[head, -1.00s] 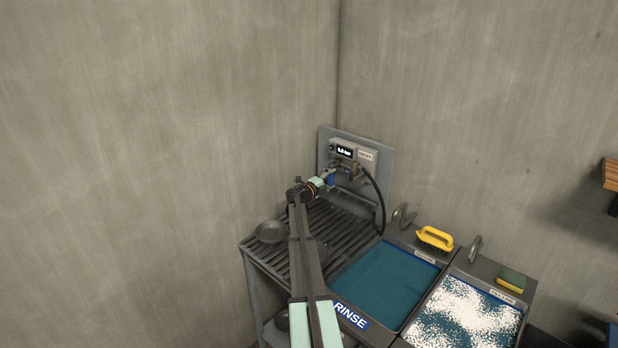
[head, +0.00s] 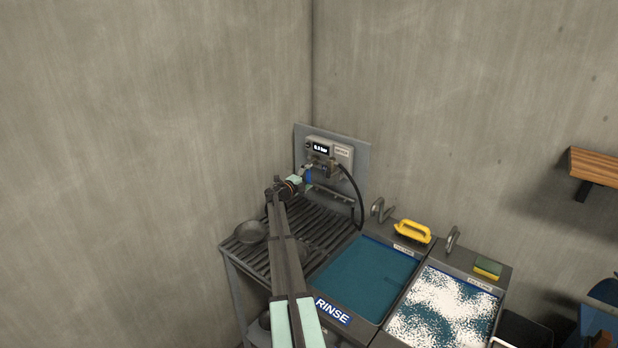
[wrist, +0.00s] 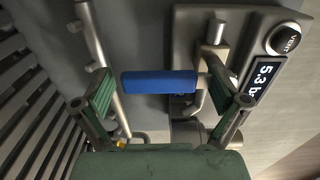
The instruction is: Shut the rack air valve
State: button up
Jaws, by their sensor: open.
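The rack air valve has a blue handle (wrist: 160,82), seen as a short horizontal bar in the wrist view, joined at its right to a metal valve body (wrist: 214,55). In the head view the blue handle (head: 308,177) shows in front of the grey wall panel, at the end of my arm. My gripper (wrist: 162,100) is open, with one green-padded finger on each side of the handle's length. The handle lies between the fingers in the picture; I cannot tell whether either finger touches it. In the head view my gripper (head: 301,179) is small and its fingers are hard to make out.
A gauge box (head: 329,150) with a lit display sits above the valve; the wrist view reads about 5.3 on the display (wrist: 264,78). A black hose (head: 355,190) hangs at the right. Below are a slatted rack (head: 310,222) with a bowl (head: 250,232) and the rinse basin (head: 365,275).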

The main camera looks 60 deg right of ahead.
jog(key=w+a, duration=0.1)
jog(key=a, duration=1.1)
jog(key=a+f+m+t+y, duration=0.1)
jog(key=a+f+m+y, duration=0.35)
jog(key=a, duration=0.75)
jog(key=a+f+m+y, duration=0.1)
jog(key=a+f+m, duration=0.6)
jog(key=a, duration=0.6)
jog(key=a+f+m+t+y, duration=0.1)
jog(key=a+f+m+y, duration=0.25)
jog(key=a+m, duration=0.6)
jog(key=s+a+f+m+y, duration=0.25)
jog(key=s+a+m, duration=0.25)
jog(key=a, duration=0.9)
jog(key=s+a+f+m+y, duration=0.2)
jog(key=s+a+m+y, duration=0.25)
jog(key=a, duration=0.95)
jog(key=s+a+f+m+y, duration=0.2)
jog(key=s+a+m, duration=0.35)
jog(key=a, duration=0.75)
jog(key=s+f+g+b, duration=0.7)
jog(key=s+f+b, duration=0.3)
jog(key=s+f, duration=1.9)
jog(key=shift+s+n, duration=0.3)
jog(key=shift+n, duration=0.1)
